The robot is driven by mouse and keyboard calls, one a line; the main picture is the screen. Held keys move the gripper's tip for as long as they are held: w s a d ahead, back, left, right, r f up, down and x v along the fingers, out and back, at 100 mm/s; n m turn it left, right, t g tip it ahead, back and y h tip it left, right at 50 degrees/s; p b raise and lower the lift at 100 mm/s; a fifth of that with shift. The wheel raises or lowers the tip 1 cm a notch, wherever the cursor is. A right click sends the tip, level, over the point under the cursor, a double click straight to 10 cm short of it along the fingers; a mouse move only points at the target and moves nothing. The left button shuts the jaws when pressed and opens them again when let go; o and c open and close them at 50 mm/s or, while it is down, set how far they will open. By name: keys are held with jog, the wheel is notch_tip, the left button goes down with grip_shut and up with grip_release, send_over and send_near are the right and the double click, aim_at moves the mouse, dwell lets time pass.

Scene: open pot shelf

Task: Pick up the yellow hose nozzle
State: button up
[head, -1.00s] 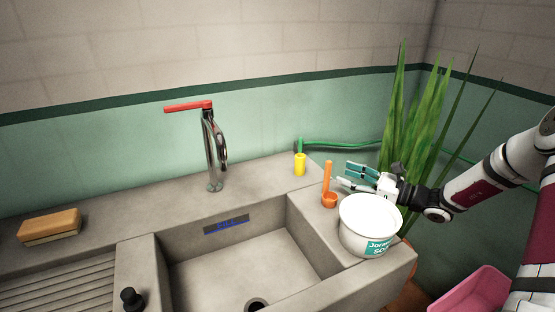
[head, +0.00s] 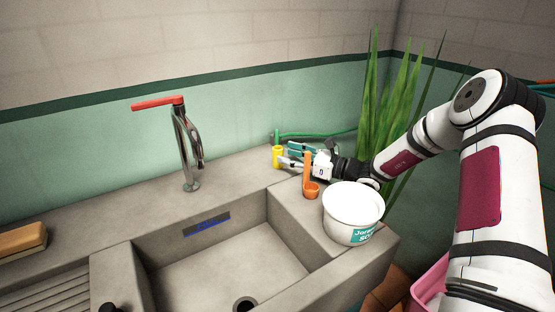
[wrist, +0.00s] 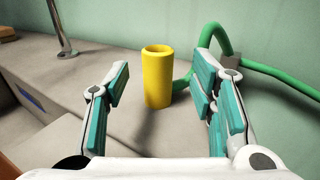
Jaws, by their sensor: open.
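The yellow hose nozzle (head: 277,158) stands upright on the back right ledge of the stone sink, with the green hose (head: 318,134) behind it. In the wrist view the nozzle (wrist: 158,78) is a yellow cylinder with an open top, between my fingers in the picture and a little beyond their tips. My gripper (head: 288,156) is open and empty, just right of the nozzle in the head view. Its teal-padded fingers (wrist: 163,84) point toward the nozzle, one on each side. I cannot tell whether either finger touches it.
An orange scoop (head: 312,190) with an upright handle stands right in front of my gripper. A white tub (head: 353,214) is on the sink's right ledge. A tall plant (head: 390,105) is behind my arm. The faucet (head: 186,150) stands left. The sink basin is empty.

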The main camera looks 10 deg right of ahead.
aim_at(278, 151)
jog(key=x, duration=0.4)
jog(key=shift+w+a+r, duration=0.1)
jog(key=shift+a, duration=0.1)
grip_shut()
jog(key=shift+r, duration=0.1)
